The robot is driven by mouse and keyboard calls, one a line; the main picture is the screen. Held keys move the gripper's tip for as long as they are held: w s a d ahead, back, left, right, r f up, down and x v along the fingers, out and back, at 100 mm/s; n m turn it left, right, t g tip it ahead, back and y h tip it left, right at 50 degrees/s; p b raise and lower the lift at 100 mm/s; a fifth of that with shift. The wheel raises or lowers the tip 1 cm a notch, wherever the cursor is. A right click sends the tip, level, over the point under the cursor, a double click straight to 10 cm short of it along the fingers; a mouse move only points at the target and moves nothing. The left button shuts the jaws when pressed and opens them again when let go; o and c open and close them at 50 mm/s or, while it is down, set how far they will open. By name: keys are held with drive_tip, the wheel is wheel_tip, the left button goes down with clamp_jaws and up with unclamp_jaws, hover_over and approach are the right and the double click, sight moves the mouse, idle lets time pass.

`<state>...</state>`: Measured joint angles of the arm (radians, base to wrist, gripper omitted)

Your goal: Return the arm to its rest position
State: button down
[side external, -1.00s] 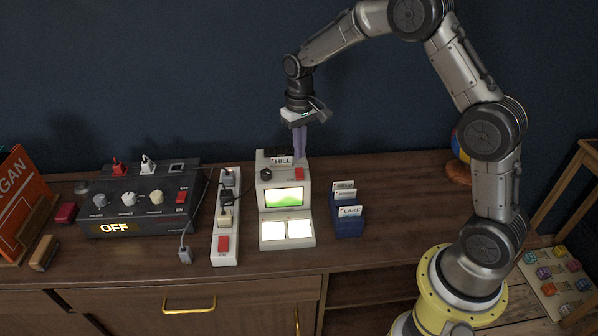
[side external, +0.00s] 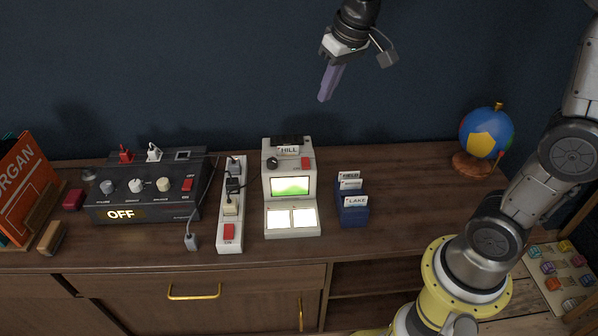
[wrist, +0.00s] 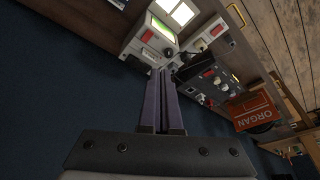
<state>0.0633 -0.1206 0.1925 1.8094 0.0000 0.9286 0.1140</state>
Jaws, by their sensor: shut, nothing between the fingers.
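My gripper (side external: 325,97) is in the air in front of the dark wall, well above the cabinet top, with its purple fingers pointing down and slightly left. It is shut and empty. In the wrist view the two purple fingers (wrist: 162,72) lie side by side. Below my gripper stands a white viewer (side external: 291,205) with a HILL card (side external: 288,151) at its top and a lit green screen (side external: 290,186). My gripper is clear of it. The viewer also shows in the wrist view (wrist: 150,45).
A blue card holder (side external: 353,216) with several cards stands right of the viewer. Left are a white power strip (side external: 230,244), a black box reading OFF (side external: 150,198) and an orange ORGAN book (side external: 28,185). A globe (side external: 486,133) stands at the right. The air around my gripper is free.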

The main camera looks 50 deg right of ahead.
drive_tip(key=s+a+r+n+t, duration=0.1)
drive_tip(key=s+a+r+t, duration=0.15)
drive_tip(key=s, duration=1.15)
drive_tip(key=s+f+n, duration=0.1)
drive_tip(key=s+f, duration=0.4)
drive_tip(key=s, duration=0.2)
drive_tip(key=shift+g, duration=0.35)
drive_tip(key=shift+s+r, duration=0.1)
